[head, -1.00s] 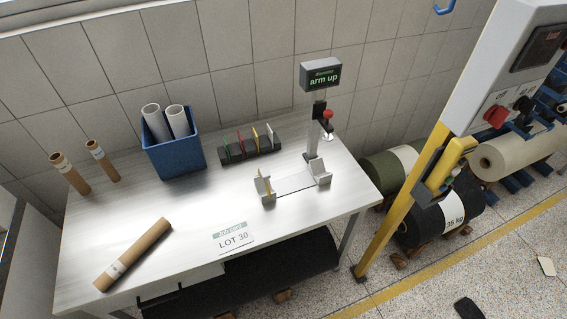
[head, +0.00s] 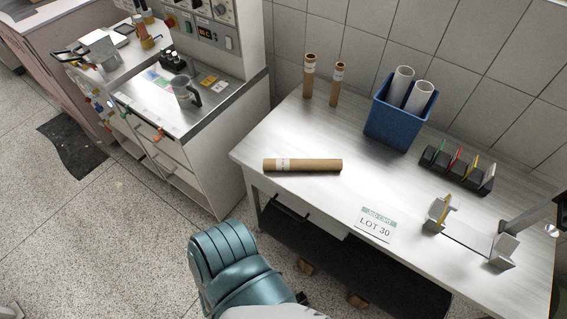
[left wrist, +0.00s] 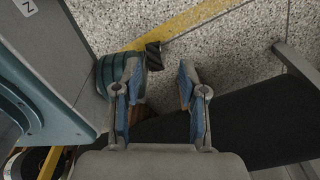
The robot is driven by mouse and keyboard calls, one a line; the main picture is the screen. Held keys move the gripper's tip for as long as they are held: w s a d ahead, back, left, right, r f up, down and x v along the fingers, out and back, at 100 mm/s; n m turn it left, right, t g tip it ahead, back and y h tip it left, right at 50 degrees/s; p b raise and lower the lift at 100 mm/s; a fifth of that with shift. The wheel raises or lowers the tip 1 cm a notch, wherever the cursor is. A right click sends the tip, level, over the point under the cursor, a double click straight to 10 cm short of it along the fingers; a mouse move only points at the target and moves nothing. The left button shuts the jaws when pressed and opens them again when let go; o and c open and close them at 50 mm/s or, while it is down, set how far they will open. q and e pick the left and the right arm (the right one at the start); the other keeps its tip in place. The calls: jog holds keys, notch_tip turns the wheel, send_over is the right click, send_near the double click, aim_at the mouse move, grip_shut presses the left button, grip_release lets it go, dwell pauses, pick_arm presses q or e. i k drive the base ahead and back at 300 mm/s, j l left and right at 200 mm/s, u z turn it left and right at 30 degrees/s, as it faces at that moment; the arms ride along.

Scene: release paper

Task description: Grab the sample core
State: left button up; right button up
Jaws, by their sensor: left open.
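A brown cardboard core (head: 318,165) with a white label band near its left end lies on its side on the pale table (head: 330,120), near the table's left front edge. Two shorter brown cores, one (head: 309,78) and another (head: 336,86), stand upright at the back left. The frames do not say which one is the sample core. My left gripper (left wrist: 160,76) shows in the left wrist view with its two blue-grey fingers apart and nothing between them, over the floor. No core shows in that view. My right gripper is not in view.
A blue bin (head: 389,133) with two white tubes stands at the table's back. A LOT 30 card (head: 374,227), a rack (head: 456,170) and a cradle (head: 438,214) are right of the lying core. A cabinet (head: 213,140) stands to the left, across a floor gap.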

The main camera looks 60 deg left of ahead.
aim_at(268, 164)
jog(key=u, duration=1.65)
jog(key=z, duration=0.1)
